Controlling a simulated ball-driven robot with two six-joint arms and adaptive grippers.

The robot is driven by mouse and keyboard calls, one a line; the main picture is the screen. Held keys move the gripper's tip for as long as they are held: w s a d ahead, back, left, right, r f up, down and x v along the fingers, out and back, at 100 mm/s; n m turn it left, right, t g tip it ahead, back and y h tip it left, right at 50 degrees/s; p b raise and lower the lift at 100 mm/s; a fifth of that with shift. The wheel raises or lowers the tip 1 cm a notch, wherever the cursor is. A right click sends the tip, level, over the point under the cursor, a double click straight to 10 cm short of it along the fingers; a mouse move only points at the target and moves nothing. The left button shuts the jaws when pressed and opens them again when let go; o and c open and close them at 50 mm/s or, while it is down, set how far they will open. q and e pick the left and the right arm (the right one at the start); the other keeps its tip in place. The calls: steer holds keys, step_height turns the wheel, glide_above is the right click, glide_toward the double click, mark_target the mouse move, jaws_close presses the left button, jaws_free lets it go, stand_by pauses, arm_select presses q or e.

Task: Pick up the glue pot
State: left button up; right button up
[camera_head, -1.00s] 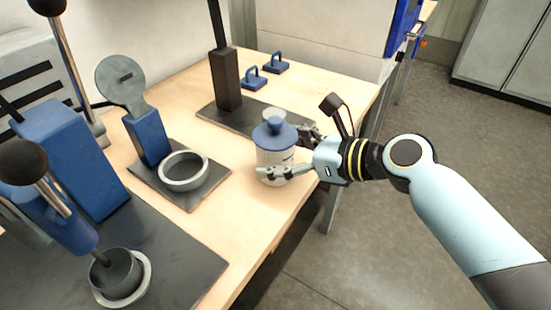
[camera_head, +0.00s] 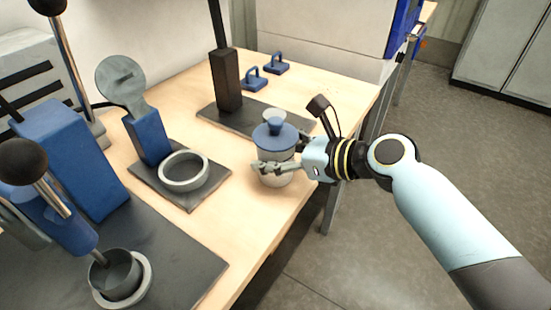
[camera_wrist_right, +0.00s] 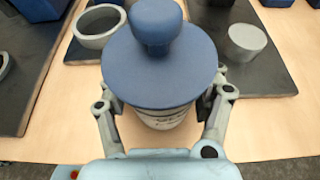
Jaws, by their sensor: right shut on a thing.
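The glue pot (camera_head: 275,151) is a white jar with a label and a blue knobbed lid. It stands upright on the right part of the wooden table in the head view. In the right wrist view the glue pot (camera_wrist_right: 160,65) fills the middle, its lid hiding most of the jar. My right gripper (camera_head: 277,167) is shut on the jar from the right, one finger on each side below the lid. It also shows in the wrist view (camera_wrist_right: 162,108). I cannot tell whether the pot's base touches the table. My left gripper is not in view.
A dark plate with a grey ring (camera_head: 184,171) lies left of the pot. Behind it stands a black post (camera_head: 226,80) on a dark base with a grey cylinder. Two blue handled blocks (camera_head: 254,83) sit farther back. A blue press stands at the left.

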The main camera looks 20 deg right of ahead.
steer(key=shift+c, duration=0.8)
steer(key=shift+r, duration=0.15)
